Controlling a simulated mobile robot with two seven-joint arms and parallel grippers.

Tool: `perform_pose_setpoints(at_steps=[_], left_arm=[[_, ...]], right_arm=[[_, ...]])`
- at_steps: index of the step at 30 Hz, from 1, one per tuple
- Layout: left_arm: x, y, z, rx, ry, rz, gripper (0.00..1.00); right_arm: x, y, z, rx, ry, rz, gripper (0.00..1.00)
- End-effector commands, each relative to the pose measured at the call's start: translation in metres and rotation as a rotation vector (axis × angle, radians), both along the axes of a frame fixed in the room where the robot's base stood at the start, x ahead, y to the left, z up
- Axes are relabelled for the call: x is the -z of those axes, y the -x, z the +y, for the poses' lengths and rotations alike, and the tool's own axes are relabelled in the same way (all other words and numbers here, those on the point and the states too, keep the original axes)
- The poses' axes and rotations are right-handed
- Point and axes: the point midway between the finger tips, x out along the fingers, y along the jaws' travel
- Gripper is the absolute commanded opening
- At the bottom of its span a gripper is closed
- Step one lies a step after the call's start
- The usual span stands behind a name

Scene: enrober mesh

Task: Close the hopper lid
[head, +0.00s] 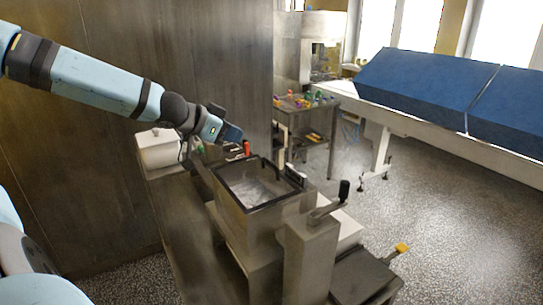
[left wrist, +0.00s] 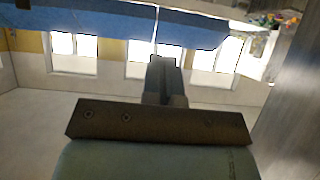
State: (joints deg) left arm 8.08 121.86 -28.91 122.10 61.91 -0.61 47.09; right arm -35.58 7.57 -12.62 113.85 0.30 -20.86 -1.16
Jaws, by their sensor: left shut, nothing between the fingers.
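The hopper (head: 240,222) is a square metal box with a dark rim, in the middle of the head view. Its top is open, and a pale, shiny inside shows. I cannot clearly make out the lid; a thin, dark slanted edge at the hopper's back left may be part of it. My left gripper (head: 232,134) is above and behind the hopper's back left corner, seemingly apart from it. In the left wrist view its fingers (left wrist: 162,68) are together and empty. My right gripper is not in view.
A black-knobbed crank (head: 343,190) stands at the hopper's front right. A white box (head: 160,150) sits behind left, beside the metal wall (head: 180,70). A small table with coloured items (head: 305,100) and a blue-covered conveyor (head: 430,85) stand beyond. The speckled floor at right is mostly clear.

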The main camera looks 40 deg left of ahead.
Motion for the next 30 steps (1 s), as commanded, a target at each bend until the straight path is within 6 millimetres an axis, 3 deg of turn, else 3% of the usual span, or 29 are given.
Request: perform_pose_setpoints(at_steps=[15,22,30], left_arm=[[0.039,-0.058,-0.015,-0.003,0.004,0.001,0.00],[0.051,-0.077,-0.020,-0.003,0.001,0.000,0.00],[0.081,-0.084,-0.021,-0.003,0.004,0.000,0.00]], right_arm=[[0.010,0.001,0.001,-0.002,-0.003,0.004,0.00],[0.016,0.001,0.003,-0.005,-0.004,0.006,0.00],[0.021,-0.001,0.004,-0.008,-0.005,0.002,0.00]])
